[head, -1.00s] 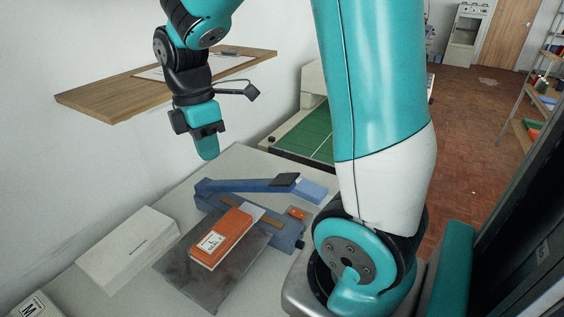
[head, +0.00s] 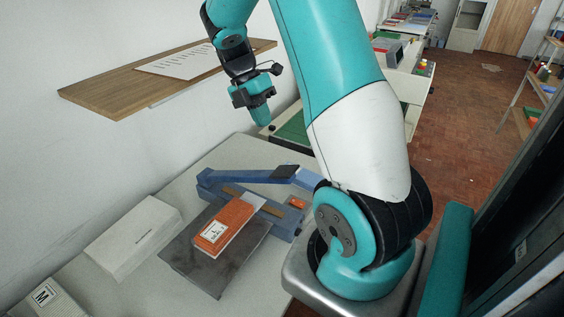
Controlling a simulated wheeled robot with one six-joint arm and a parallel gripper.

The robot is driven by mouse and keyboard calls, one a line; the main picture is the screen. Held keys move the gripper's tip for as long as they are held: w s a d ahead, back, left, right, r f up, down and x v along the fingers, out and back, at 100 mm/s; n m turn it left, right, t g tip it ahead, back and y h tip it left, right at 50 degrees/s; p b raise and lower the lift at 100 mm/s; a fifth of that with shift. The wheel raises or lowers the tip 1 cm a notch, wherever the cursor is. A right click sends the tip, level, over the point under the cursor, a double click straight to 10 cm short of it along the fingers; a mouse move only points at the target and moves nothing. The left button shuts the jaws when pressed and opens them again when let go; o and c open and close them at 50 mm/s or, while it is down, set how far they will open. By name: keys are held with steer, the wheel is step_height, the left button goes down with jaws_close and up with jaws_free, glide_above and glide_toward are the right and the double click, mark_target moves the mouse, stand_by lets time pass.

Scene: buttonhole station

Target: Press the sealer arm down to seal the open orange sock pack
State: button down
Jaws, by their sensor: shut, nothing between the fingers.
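The blue sealer arm (head: 245,175) is raised at a slant over its blue base (head: 283,229), with a black pad (head: 286,170) on top near its right end. The orange sock pack (head: 226,222) lies on a dark grey plate (head: 216,278) in front of the sealer. Its clear upper end reaches onto the sealer base beneath the arm. My gripper (head: 262,118) is shut and empty, pointing down, above and behind the sealer arm and apart from it.
A white box (head: 133,240) stands on the table left of the plate, and a box marked M (head: 45,297) is at the lower left. A wooden shelf (head: 130,86) with a paper sheet juts from the wall. A green-topped unit (head: 292,132) stands behind the sealer.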

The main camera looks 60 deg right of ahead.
mark_target(285, 171)
steer(key=p+x, duration=0.3)
steer(key=x, duration=1)
steer(key=shift+f, duration=0.1)
